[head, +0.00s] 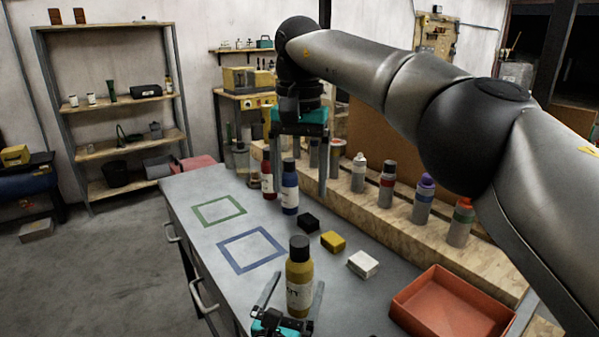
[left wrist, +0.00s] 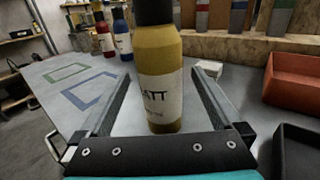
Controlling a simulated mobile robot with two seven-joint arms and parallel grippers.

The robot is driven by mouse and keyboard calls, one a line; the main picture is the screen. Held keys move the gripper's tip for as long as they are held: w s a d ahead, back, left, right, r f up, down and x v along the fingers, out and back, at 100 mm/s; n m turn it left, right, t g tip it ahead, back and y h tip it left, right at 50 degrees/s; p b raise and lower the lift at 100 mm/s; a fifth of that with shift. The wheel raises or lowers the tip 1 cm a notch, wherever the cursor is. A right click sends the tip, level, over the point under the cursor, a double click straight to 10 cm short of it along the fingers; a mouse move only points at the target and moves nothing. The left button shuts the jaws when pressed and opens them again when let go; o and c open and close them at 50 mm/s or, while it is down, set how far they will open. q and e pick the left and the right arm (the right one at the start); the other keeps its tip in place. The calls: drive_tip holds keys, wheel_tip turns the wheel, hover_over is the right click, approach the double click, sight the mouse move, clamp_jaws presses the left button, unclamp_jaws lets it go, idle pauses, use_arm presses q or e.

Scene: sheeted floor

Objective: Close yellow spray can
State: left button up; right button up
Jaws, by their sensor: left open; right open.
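The yellow spray can (head: 299,279) stands upright near the front of the grey table, with a black cap (head: 299,248) on top. I cannot tell how firmly the cap sits. My left gripper (head: 296,283) is open, with one finger on each side of the can. In the left wrist view the yellow can (left wrist: 162,75) stands between the spread fingers, with gaps on both sides; the top of its cap is cut off. My right gripper (head: 300,178) is open and points down farther back, near the blue can (head: 290,193).
A red can (head: 267,175) stands beside the blue one. Black, yellow and white blocks (head: 362,264) lie mid-table, left of an orange tray (head: 452,305). Several spray cans line a wooden ledge (head: 480,262) on the right. Green and blue squares (head: 251,250) mark clear table.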

use_arm(q)
drive_tip(key=v, duration=1)
